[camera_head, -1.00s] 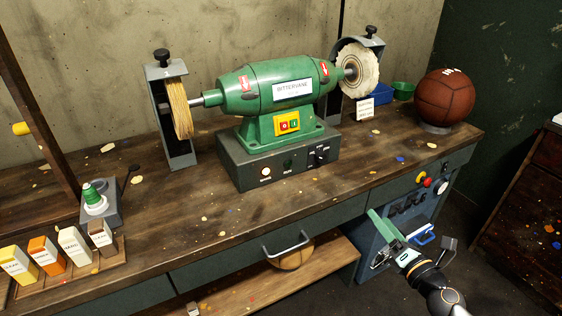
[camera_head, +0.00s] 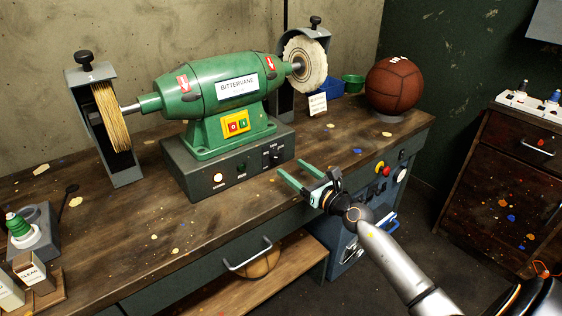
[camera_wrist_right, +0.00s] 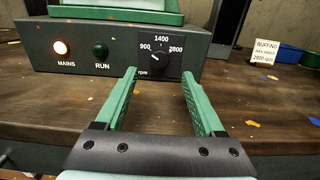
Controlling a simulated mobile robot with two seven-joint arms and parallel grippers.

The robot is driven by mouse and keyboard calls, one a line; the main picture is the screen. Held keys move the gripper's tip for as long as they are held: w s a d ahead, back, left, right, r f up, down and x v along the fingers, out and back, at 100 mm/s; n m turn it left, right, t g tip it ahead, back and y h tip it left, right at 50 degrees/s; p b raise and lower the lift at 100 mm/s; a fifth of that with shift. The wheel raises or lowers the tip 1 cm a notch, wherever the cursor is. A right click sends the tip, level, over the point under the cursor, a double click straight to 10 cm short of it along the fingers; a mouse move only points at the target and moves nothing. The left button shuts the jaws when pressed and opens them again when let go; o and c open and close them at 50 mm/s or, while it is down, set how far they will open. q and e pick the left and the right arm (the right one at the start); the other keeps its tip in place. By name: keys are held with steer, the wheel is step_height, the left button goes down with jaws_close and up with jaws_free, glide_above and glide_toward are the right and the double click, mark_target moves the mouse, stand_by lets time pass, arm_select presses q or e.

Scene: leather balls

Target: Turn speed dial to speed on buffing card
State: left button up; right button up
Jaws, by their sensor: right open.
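The speed dial (camera_wrist_right: 160,57) is a black knob on a dark panel, marked 900, 1400 and 2800 rpm; its pointer seems turned toward 900. It shows small on the front of the grey control box (camera_head: 200,185) in the head view. The buffing card (camera_wrist_right: 265,52) is white and reads 2800 rpm; it also stands at the back of the bench in the head view (camera_head: 317,104). My right gripper (camera_head: 293,173) is open and empty. Its green fingers (camera_wrist_right: 159,90) point at the dial from in front, apart from it. My left gripper is out of view.
The green Bittervane buffing machine (camera_head: 215,95) sits on the box, with a white buffing wheel (camera_head: 306,64) at right. A brown ball (camera_head: 394,84) rests at the bench's right end. The wooden bench top (camera_head: 345,140) is mostly clear beside the box. The MAINS lamp (camera_wrist_right: 61,47) is lit.

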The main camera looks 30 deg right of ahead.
mark_target(278, 158)
steer(key=shift+w+a+b, duration=0.15)
steer(key=shift+w+b, duration=0.15)
steer(key=shift+w, duration=1.2)
steer(key=shift+w+a+b, duration=0.1)
steer(key=shift+w+b, duration=0.2)
steer(key=shift+w, duration=1.15)
steer(key=shift+c, duration=0.2)
jaws_close()
